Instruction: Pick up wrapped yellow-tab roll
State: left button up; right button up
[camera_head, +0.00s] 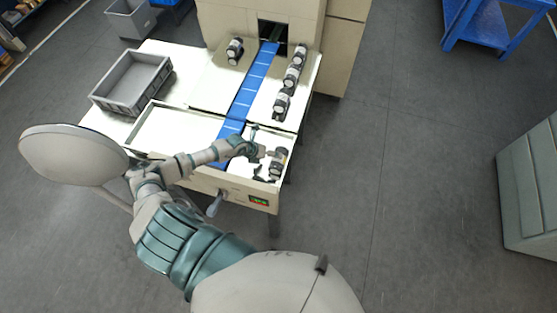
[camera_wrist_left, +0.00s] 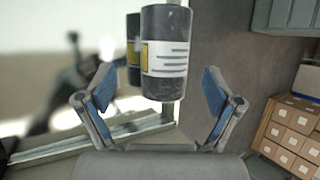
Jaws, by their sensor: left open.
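A dark roll with a white label and a yellow tab (camera_wrist_left: 165,55) stands ahead of my left gripper (camera_wrist_left: 158,90), in the gap between its two blue-padded fingers. The fingers are apart and do not appear to touch the roll. A second dark roll with a yellow patch (camera_wrist_left: 133,48) shows partly hidden behind it at its left. In the head view, my left gripper (camera_head: 264,166) is at the near right corner of the machine table, just left of dark-and-white rolls (camera_head: 280,156). My right gripper is not in view.
A blue conveyor belt (camera_head: 256,78) runs from the machine opening. Several rolls (camera_head: 292,76) stand right of it and others (camera_head: 235,47) left. A grey crate (camera_head: 132,82) sits at the table's left. Cardboard boxes (camera_wrist_left: 292,130) show in the wrist view.

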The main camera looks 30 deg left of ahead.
pick_arm(q)
jog(key=x, duration=0.5)
jog(key=shift+d, duration=0.35)
jog(key=shift+s, duration=0.1)
jog(key=c, duration=1.5)
